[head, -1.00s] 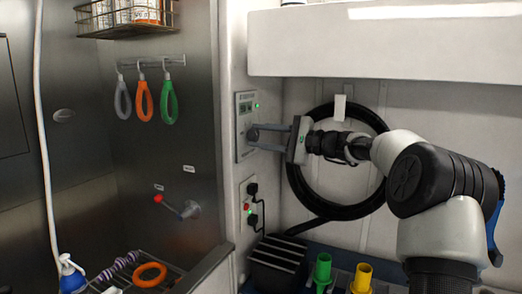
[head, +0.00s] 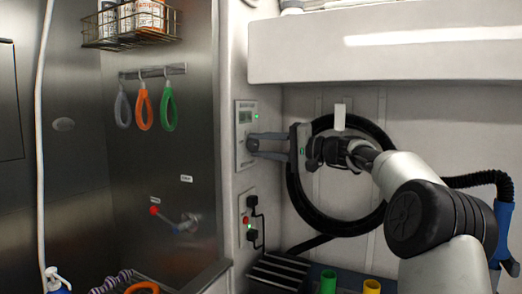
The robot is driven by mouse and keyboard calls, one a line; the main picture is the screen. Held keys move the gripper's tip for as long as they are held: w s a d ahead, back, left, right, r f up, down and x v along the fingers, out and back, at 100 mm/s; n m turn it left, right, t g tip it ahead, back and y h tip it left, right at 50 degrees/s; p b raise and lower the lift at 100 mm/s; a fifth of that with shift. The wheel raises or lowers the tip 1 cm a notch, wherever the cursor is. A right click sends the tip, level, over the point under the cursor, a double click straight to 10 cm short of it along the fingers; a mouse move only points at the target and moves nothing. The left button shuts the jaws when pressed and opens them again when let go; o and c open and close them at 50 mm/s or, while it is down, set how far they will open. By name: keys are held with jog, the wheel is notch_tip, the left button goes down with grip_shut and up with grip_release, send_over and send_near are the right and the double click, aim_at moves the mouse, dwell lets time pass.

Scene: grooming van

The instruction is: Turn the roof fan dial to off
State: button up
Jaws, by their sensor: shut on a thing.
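The roof fan control panel (head: 246,125) is a pale wall plate with a small screen and a lit green light beside it. Its round dark dial (head: 252,145) sits on the lower part of the plate. My gripper (head: 256,144) reaches in from the right with its two fingers level, shut on the dial. The fingers cover part of the dial, and its pointer mark is too small to read.
A socket plate (head: 247,222) with plugs and cables is below the panel. A coiled black hose (head: 300,205) hangs behind my gripper. A white overhead cabinet (head: 385,50) juts out above. Looped straps (head: 168,108) hang on the steel wall at left.

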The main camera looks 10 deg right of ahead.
dwell(0.4)
jog(key=o, duration=1)
jog(key=shift+o, duration=0.2)
jog(key=v, duration=1.7)
jog(key=shift+s+d+p, duration=0.15)
jog(key=shift+p, duration=0.3)
